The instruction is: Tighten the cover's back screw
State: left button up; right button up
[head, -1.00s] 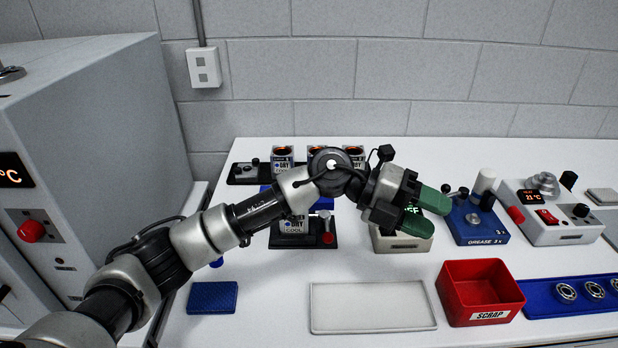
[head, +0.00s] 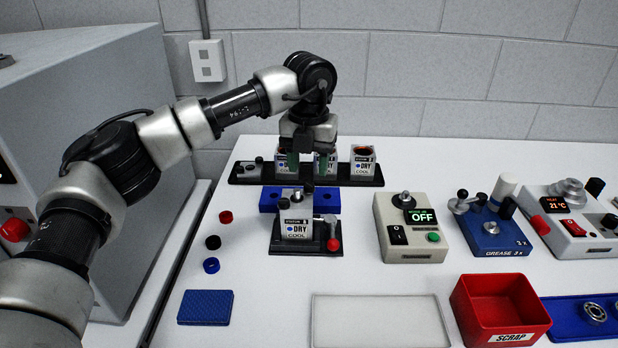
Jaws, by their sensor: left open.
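A white servo housing (head: 296,227) labelled "DRY COOL" stands upright in a black fixture (head: 290,248) with a red knob (head: 333,244). A metal part and a dark upright piece show at its top. The cover's back screw is too small to make out. My left gripper (head: 307,163) points down behind and above this housing, its green fingers apart with nothing seen between them. The fingers overlap the left and middle housings of the back row in the picture; I cannot tell whether they touch. My right gripper is not in view.
A blue block (head: 268,200) lies behind the fixture. The back rack (head: 365,182) holds similar housings. Red, black and blue caps lie left. A grey box reading OFF (head: 411,230), a grease station (head: 492,232) and a red scrap bin (head: 497,306) stand right. A pale tray (head: 380,322) lies in front.

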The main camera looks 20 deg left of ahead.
aim_at(309, 184)
pick_arm(q)
jog(key=shift+f, duration=2)
grip_shut()
jog(key=shift+m, duration=0.4)
jog(key=m, duration=0.4)
jog(key=shift+m, duration=0.4)
jog(key=m, duration=0.5)
